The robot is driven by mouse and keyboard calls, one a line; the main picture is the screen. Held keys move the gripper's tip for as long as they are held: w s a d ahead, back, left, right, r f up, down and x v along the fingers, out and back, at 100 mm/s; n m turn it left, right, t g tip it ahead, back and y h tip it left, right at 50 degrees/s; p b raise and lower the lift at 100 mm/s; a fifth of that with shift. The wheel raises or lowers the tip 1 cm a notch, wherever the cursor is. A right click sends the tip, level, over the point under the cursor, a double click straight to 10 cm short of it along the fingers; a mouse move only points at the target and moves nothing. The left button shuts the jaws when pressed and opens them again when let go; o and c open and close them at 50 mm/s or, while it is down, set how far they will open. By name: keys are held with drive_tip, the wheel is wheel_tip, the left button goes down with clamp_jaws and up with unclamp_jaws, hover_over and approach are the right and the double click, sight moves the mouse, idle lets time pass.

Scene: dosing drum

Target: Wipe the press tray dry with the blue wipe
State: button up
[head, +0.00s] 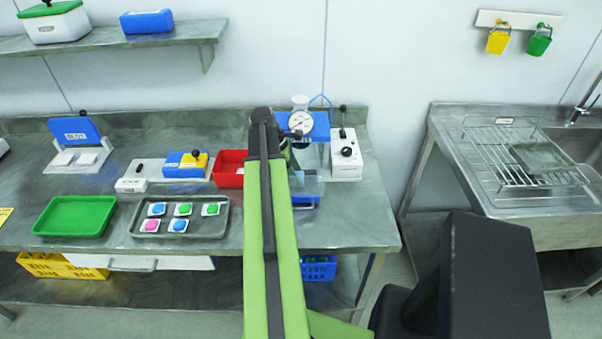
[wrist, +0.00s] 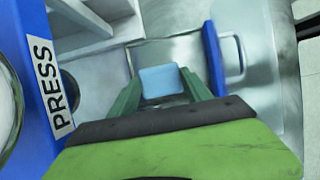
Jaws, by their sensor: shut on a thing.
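My gripper (wrist: 160,88) is shut on the blue wipe (wrist: 160,80), a small light-blue block between the two green fingers in the wrist view. Below and beyond it is the pale press tray (wrist: 168,49), with a blue front edge (wrist: 211,58) and a handle on the right. I cannot tell whether the wipe touches the tray or whether the tray is wet. The blue press (wrist: 40,80) with its PRESS label stands at the left. In the head view the press (head: 319,124) has a round gauge; my arm hides the gripper, the wipe and much of the tray.
Left of my arm on the steel bench are a red bin (head: 229,168), a grey tray (head: 138,228) with several colored pieces, and a green tray (head: 75,215). A white lever box (head: 346,160) stands right of the press. A sink with a wire rack (head: 505,165) is further right.

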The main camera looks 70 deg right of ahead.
drive_tip(key=shift+w+a, duration=0.15)
drive_tip(key=shift+w, duration=0.15)
drive_tip(key=shift+s+d+r+p, duration=0.2)
drive_tip(key=shift+s+r+p, duration=0.15)
drive_tip(key=shift+s, duration=0.15)
drive_tip(key=shift+s+d+r+p, duration=0.2)
drive_tip(key=shift+s+r+p, duration=0.1)
drive_tip(key=shift+s, duration=0.15)
drive_tip(key=shift+s+a, duration=0.35)
drive_tip(key=shift+a, duration=0.5)
drive_tip(key=shift+s+a, duration=0.35)
drive_tip(key=shift+a, duration=0.5)
drive_tip(key=shift+f+b, duration=0.3)
